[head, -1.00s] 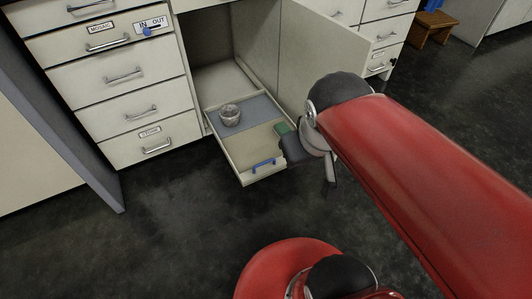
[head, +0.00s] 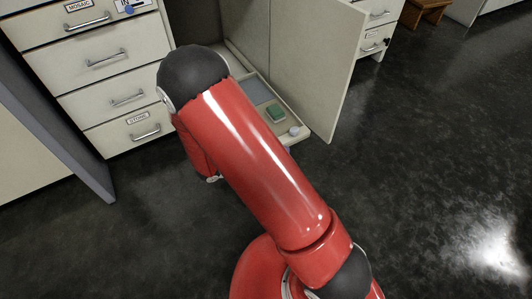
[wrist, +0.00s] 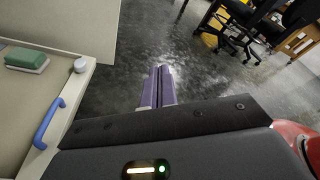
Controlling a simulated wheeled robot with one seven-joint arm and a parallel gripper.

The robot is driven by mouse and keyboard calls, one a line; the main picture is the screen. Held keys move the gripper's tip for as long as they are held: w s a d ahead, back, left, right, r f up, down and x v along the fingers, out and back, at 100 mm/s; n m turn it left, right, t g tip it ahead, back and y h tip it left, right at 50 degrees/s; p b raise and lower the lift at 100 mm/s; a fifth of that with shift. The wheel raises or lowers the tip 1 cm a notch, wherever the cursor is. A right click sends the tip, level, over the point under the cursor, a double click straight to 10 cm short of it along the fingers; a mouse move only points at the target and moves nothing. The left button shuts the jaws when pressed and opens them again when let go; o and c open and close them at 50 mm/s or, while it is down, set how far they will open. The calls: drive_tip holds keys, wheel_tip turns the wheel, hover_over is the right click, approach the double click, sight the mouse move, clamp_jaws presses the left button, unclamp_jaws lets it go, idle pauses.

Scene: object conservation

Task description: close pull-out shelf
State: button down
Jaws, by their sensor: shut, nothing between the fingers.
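The pull-out shelf (head: 263,80) stands out of the open cabinet in the head view, low and near the floor, with its front left part hidden behind my arm. In the wrist view, its front edge (wrist: 66,115) and blue handle (wrist: 48,124) show at the left. A green-topped block (head: 276,114) lies on it and shows in the wrist view too (wrist: 27,60). My gripper (wrist: 158,84) is shut and empty, over dark floor to the right of the shelf front in the wrist view, apart from the handle. The head view hides it behind my arm.
The cabinet door (head: 318,62) stands open to the right of the shelf. A small white round piece (head: 294,131) sits at the shelf's front right corner. Drawers (head: 113,97) and a grey panel (head: 60,125) are at left. The floor at right is clear.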

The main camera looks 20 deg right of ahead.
drive_tip(key=w+a+f+n+t+y+b, duration=0.1)
drive_tip(key=a+f+n+t+y, duration=0.15)
drive_tip(key=f+n+t, duration=0.55)
drive_tip(key=w+a+f+n+t+y, duration=0.1)
drive_tip(key=a+f+n+t, duration=0.35)
drive_tip(key=f+n, duration=0.65)
drive_tip(key=w+a+x, duration=0.1)
drive_tip(key=x, duration=1.2)
drive_tip(key=shift+w+a+b, duration=0.15)
drive_tip(key=shift+a+b, duration=0.1)
drive_tip(key=shift+b, duration=0.2)
